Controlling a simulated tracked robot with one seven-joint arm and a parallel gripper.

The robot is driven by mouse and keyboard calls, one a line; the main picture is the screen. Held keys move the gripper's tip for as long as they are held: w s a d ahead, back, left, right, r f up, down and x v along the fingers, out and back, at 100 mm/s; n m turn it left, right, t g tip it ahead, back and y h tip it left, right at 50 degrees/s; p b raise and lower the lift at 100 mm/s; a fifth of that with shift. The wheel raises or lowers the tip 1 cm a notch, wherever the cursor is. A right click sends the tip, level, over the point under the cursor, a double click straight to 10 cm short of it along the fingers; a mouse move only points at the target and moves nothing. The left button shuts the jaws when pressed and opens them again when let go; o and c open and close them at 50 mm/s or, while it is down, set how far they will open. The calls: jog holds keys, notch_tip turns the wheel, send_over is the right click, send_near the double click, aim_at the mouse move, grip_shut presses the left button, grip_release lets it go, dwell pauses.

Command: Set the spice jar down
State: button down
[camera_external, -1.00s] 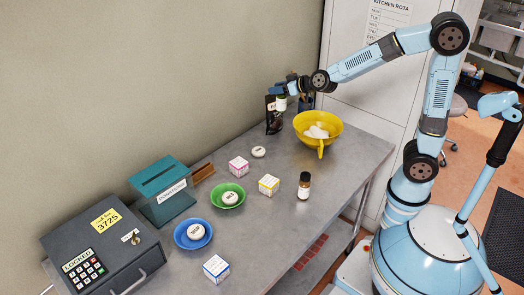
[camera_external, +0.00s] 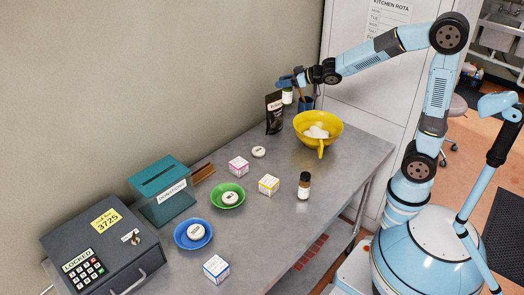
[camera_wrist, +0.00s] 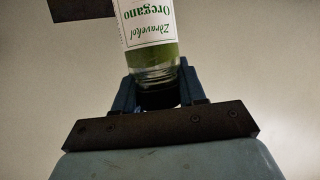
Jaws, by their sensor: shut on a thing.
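The spice jar (camera_wrist: 150,35) is clear glass with green contents and a white label reading "Oregano"; it appears inverted in the wrist view. My gripper (camera_wrist: 158,90) is shut on its dark lid end, which the fingers partly hide. In the external view my gripper (camera_external: 290,83) is at the far end of the table, near the wall. The jar (camera_external: 287,97) hangs below it, between a black pouch and a blue cup. Whether its base touches the table cannot be told.
The black pouch (camera_external: 274,112) stands just left of the jar, and the blue cup (camera_external: 306,103) with utensils just right. A brown bottle (camera_external: 304,186), small boxes and bowls stand nearer. Bare table (camera_external: 345,155) lies right.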

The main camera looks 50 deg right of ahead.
jog(key=shift+d+f, duration=0.1)
jog(key=shift+d, duration=0.5)
jog(key=s+d+f+n+g+y, duration=0.1)
jog(key=s+d+f+y, duration=0.15)
jog(key=d, duration=0.45)
jog(key=s+d+f+n+g+y, duration=0.1)
jog(key=s+d+f+n, duration=0.1)
jog(key=s+d+f, duration=0.3)
jog(key=w+d+f, duration=0.1)
jog(key=w+f, duration=1)
jog(key=w, duration=0.5)
jog(key=shift+d+f, duration=0.35)
jog(key=shift+f, duration=0.05)
jog(key=shift+f+h, duration=0.1)
jog(key=shift+h, duration=0.15)
jog(key=c, duration=0.6)
grip_release()
jog(key=shift+c, duration=0.2)
